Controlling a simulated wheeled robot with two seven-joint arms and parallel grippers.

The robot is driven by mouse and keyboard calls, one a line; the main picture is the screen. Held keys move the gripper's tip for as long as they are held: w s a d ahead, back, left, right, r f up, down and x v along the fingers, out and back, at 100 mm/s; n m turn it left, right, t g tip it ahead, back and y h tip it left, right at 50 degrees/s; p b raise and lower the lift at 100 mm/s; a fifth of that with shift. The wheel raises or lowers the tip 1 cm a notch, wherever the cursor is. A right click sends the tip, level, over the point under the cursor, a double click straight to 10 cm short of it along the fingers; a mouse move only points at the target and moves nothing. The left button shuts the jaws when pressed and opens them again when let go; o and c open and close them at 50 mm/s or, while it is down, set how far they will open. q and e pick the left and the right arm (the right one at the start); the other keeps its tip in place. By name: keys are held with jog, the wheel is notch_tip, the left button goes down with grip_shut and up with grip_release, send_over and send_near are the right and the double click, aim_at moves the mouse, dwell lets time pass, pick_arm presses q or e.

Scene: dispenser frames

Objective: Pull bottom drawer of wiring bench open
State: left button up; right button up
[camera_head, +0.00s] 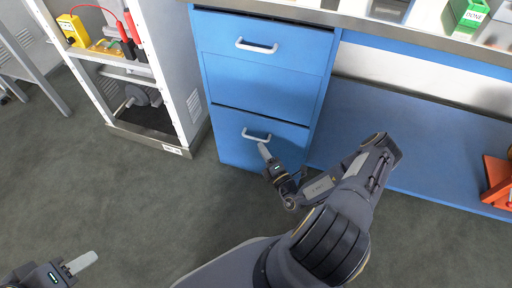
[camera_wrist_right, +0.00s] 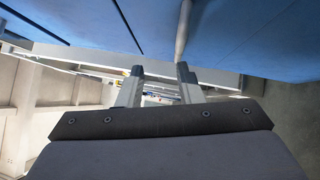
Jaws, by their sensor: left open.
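The wiring bench has a blue drawer cabinet, with an upper drawer (camera_head: 262,70) and a bottom drawer (camera_head: 232,148). The bottom drawer looks shut, its front about flush. Its pale bar handle (camera_head: 253,137) shows in the head view and as a pale bar (camera_wrist_right: 184,28) in the wrist view. My right gripper (camera_head: 264,152) is at the handle's right part; its fingers (camera_wrist_right: 160,80) stand apart. The bar ends near the right-hand fingertip in the wrist view; contact cannot be told. My left gripper (camera_head: 82,264) is open and empty, low at the left, away from the bench.
A grey open-shelf cabinet (camera_head: 180,75) stands left of the drawers, with a yellow meter (camera_head: 74,30) on it. A green box (camera_head: 466,12) is on the bench top. An orange object (camera_head: 498,180) lies at the right. The floor (camera_head: 120,200) before the drawers is clear.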

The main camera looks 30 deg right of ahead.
aim_at(256, 139)
jog(key=shift+m+h, duration=0.7)
jog(key=shift+m, duration=0.1)
jog(key=w, duration=0.2)
jog(key=w+f+b, duration=0.1)
jog(key=w, duration=0.1)
jog(key=w+d+b, duration=0.1)
jog(key=w, duration=0.2)
jog(key=shift+f, duration=0.15)
grip_shut()
